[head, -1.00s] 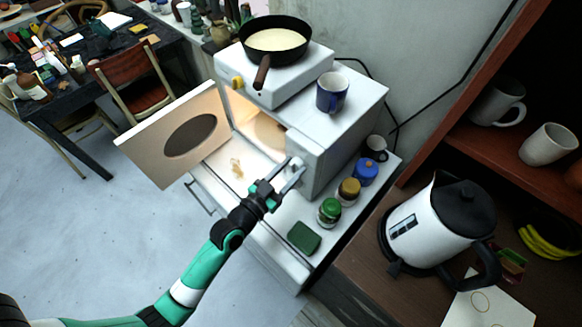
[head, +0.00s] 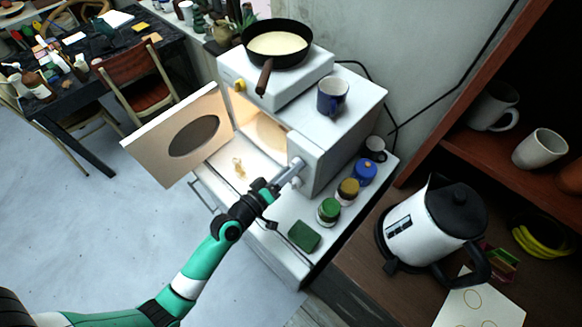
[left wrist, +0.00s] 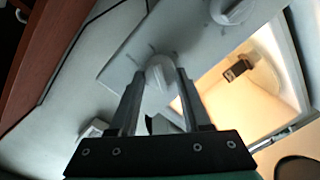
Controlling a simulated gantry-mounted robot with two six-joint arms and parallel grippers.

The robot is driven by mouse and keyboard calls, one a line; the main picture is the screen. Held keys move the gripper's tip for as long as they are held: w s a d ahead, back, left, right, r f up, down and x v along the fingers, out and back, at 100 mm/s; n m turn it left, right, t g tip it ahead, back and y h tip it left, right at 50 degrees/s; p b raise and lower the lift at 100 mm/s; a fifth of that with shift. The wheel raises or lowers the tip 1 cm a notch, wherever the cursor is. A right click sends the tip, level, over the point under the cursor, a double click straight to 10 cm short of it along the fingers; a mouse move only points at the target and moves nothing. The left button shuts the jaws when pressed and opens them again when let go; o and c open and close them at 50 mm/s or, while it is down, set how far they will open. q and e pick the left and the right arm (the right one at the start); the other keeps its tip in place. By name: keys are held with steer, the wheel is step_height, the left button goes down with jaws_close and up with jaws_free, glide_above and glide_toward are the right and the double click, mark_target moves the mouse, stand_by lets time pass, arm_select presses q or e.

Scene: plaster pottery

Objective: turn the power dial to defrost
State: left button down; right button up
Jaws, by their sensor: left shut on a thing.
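The white microwave (head: 325,152) stands with its door (head: 178,137) open and its inside lit. Two pale dials sit on its front panel; one shows in the head view (head: 297,163) just above my gripper. My left gripper (head: 294,178) is at the panel, shut on a dial. In the left wrist view its fingers (left wrist: 157,85) stand on both sides of this pale dial (left wrist: 160,70), and the other dial (left wrist: 230,10) is apart at the top. Marks around the held dial are too faint to read. My right gripper is not in view.
A blue mug (head: 332,97) and a hot plate (head: 280,75) with a pan (head: 276,43) stand on the microwave. Several jars, including a green-lidded one (head: 328,211), and a green sponge (head: 304,236) lie beside it. A kettle (head: 435,222) stands to the right.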

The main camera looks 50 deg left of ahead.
arm_select(q)
steer(key=n, duration=0.5)
steer(key=n+h+p, duration=0.1)
steer(key=n, duration=0.4)
steer(key=shift+a+f+n, duration=0.15)
steer(key=shift+f+n, duration=0.05)
steer(key=shift+n, duration=0.2)
stand_by(0.4)
steer(key=shift+c, duration=1.8)
jaws_free()
steer(key=s+b, duration=0.1)
steer(key=s, duration=1)
steer(key=shift+s+r, duration=0.35)
